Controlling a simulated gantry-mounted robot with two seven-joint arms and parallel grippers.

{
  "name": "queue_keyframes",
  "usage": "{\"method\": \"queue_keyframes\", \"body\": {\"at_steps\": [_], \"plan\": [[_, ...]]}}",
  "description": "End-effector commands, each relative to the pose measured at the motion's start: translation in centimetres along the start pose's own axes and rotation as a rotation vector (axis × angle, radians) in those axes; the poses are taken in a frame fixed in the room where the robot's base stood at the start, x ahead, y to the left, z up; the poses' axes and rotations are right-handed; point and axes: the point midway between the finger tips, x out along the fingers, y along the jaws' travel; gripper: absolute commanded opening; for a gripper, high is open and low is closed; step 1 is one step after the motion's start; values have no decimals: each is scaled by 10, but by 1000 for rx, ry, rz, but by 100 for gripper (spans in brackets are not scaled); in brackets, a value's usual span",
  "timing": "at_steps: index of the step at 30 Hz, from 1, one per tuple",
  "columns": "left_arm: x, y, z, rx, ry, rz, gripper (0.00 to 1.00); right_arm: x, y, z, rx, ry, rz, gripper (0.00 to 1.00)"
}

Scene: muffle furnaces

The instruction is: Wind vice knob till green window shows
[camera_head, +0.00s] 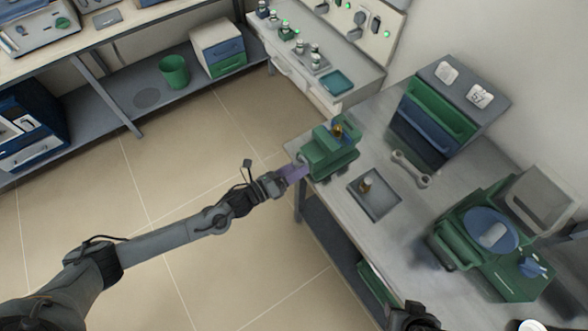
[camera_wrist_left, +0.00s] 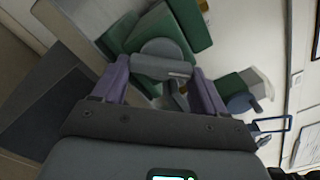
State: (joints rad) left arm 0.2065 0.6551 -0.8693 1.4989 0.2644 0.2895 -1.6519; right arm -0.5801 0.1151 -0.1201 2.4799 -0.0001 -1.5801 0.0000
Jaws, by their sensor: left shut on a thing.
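The green vice (camera_head: 328,152) stands at the near left corner of the grey workbench. A small brass-coloured part sits on top of it. My left gripper (camera_head: 304,170), with purple fingers, reaches the vice's left side from over the floor. In the left wrist view the fingers (camera_wrist_left: 163,88) are on either side of the grey knob (camera_wrist_left: 162,67), which has a crossbar, in front of the green vice body (camera_wrist_left: 184,22). The gripper is shut on the knob. I cannot make out an indicator window in either view. My right gripper's fingers do not show.
On the bench, a grey tray (camera_head: 374,196) holds a small brass piece, and a wrench (camera_head: 409,168) lies behind it. A drawer unit (camera_head: 437,112) stands at the back. A green machine with a blue disc (camera_head: 490,232) is at right. Open floor lies left of the bench.

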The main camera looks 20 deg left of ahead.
Motion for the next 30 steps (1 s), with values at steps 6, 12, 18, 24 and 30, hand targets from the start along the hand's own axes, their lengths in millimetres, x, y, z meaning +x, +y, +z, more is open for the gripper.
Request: {"method": "queue_keyframes", "body": {"at_steps": [6,12,18,24,30], "plan": [[0,0,0,-1,1,1,98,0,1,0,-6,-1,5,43],[0,0,0,-1,0,1,98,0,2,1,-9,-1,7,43],[-6,0,0,-1,1,1,98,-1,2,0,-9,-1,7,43],[-32,1,-1,-1,3,4,98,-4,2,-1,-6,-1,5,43],[-67,1,0,-1,2,3,98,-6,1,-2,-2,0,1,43]]}}
